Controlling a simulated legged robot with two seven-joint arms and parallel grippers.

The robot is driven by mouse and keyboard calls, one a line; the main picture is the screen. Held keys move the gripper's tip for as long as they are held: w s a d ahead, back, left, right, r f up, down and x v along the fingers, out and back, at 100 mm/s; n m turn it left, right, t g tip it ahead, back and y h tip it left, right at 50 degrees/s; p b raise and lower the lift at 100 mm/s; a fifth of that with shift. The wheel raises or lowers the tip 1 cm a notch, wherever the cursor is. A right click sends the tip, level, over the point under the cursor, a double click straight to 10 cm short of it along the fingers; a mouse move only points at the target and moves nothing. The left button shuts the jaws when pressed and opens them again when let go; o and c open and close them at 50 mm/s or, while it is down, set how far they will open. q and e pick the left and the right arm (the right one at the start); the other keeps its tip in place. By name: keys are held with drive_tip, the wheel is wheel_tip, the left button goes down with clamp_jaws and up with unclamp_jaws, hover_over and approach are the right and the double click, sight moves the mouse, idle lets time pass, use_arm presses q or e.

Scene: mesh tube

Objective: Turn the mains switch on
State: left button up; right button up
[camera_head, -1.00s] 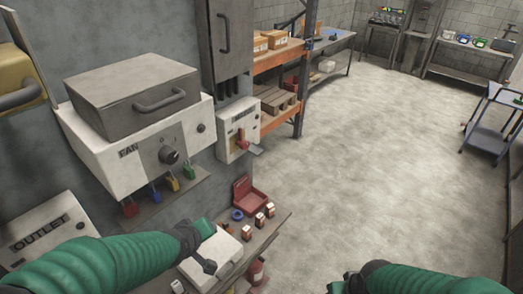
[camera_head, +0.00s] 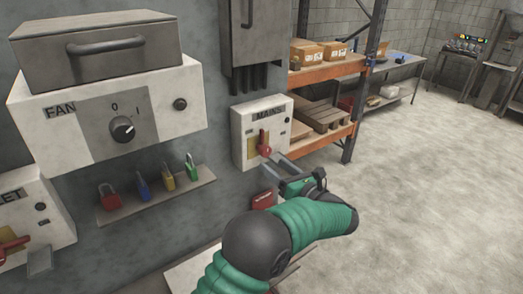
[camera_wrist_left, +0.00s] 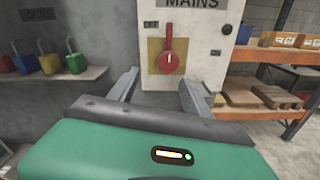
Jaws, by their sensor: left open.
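The mains box (camera_head: 240,143) is a white box marked MAINS on the wall. Its red lever switch (camera_head: 264,142) sits on a yellowish plate with the handle pointing up from a round hub. In the left wrist view the lever (camera_wrist_left: 171,60) stands upright, ahead of and between the two fingers. My left gripper (camera_head: 274,165) is open just below and in front of the lever; in the wrist view its fingers (camera_wrist_left: 157,86) are apart with nothing between them. I cannot tell whether a finger touches the box. My right gripper is out of view.
The fan box (camera_head: 55,125) with its dial is left of the mains box. A small shelf (camera_head: 150,200) below it carries coloured padlocks (camera_head: 142,187). An orange-beamed rack (camera_head: 325,70) with boxes stands to the right. The floor (camera_head: 440,190) at right is clear.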

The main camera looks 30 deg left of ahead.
sight(268, 153)
use_arm(q)
drive_tip(key=w, duration=0.1)
drive_tip(key=w+p, duration=0.1)
drive_tip(key=a, duration=0.1)
drive_tip(key=shift+w+r, duration=0.35)
drive_tip(key=shift+w, duration=0.05)
drive_tip(key=shift+w+a+r+p, duration=0.1)
drive_tip(key=shift+w+r+p, duration=0.25)
drive_tip(key=shift+r+p, duration=0.25)
drive_tip(key=shift+a, duration=0.4)
drive_tip(key=a, duration=0.1)
drive_tip(key=a+f, duration=0.1)
drive_tip(key=a, duration=0.1)
drive_tip(key=a+f, duration=0.1)
drive_tip(key=a, duration=0.1)
drive_tip(key=shift+w, duration=0.25)
drive_tip(key=shift+c, duration=1.6)
drive_tip(key=d, duration=0.1)
drive_tip(key=d+r, duration=0.1)
drive_tip(key=shift+d, duration=0.35)
drive_tip(key=c, duration=0.7)
clamp_jaws()
drive_tip(key=shift+s+a, duration=0.15)
drive_tip(key=shift+a, duration=0.15)
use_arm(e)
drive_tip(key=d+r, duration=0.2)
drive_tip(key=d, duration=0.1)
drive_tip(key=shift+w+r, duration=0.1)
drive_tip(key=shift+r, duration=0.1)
